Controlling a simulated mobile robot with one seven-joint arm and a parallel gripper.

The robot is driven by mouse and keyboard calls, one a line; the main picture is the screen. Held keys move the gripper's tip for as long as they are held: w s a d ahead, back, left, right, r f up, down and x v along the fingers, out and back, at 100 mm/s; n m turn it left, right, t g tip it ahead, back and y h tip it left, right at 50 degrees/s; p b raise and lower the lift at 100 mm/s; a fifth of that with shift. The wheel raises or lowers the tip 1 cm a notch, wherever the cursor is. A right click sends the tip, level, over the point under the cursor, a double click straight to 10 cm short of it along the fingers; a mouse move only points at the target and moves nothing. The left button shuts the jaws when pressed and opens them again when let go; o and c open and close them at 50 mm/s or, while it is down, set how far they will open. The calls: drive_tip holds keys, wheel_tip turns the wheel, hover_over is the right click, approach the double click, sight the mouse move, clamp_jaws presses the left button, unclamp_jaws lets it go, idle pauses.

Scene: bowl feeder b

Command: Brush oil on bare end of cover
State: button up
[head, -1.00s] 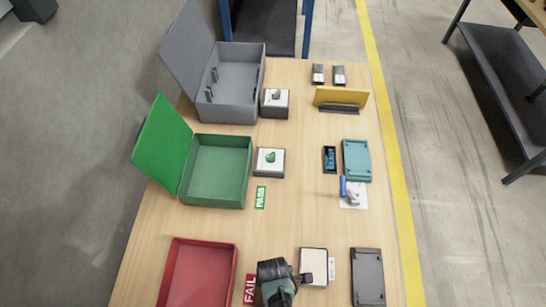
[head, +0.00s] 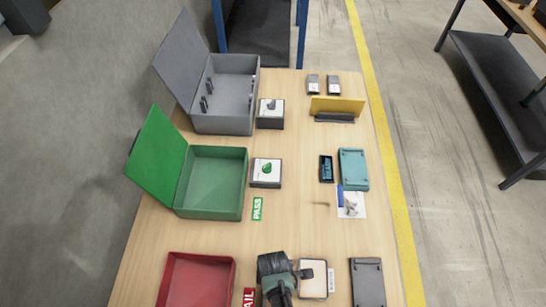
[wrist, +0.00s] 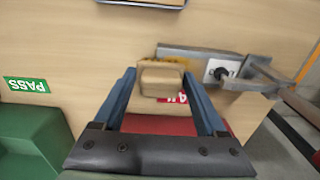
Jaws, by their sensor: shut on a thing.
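My gripper (wrist: 165,105) shows in the wrist view as two blue fingers with a tan block (wrist: 160,79) between their tips. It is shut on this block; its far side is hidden. In the head view my gripper (head: 283,275) is at the bottom centre, beside a white-topped dark tray (head: 313,278); the block cannot be made out there. A teal cover-like part (head: 353,168) lies at the right of the table. A small blue item (head: 340,192) is at the left edge of a white sheet (head: 358,211) below it. I cannot tell which part is the cover's bare end.
An open green box (head: 210,213), an open grey box (head: 222,126) and a red tray (head: 203,256) line the left side. A dark plate (head: 368,283) lies at lower right. A yellow upright panel (head: 337,105) stands at the back. The table's middle is mostly clear.

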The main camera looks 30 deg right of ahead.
drive_tip(key=shift+r+p, duration=2.45)
drive_tip(key=shift+r, duration=0.35)
drive_tip(key=shift+r, duration=0.1)
wheel_tip(320, 180, up, 3)
drive_tip(key=p, duration=0.3)
drive_tip(key=shift+s+f+b, duration=0.1)
drive_tip(key=shift+f+b, duration=0.25)
drive_tip(key=shift+b, duration=0.05)
drive_tip(key=shift+s+a+f+b, duration=0.45)
drive_tip(key=shift+s+f+b, duration=0.15)
drive_tip(key=shift+b, duration=0.6)
drive_tip(key=f+b, duration=0.3)
drive_tip(key=b, duration=0.2)
drive_tip(key=s+f+b, duration=0.1)
drive_tip(key=f+b, duration=0.1)
drive_tip(key=shift+a+f, duration=0.3)
drive_tip(key=shift+a, duration=0.1)
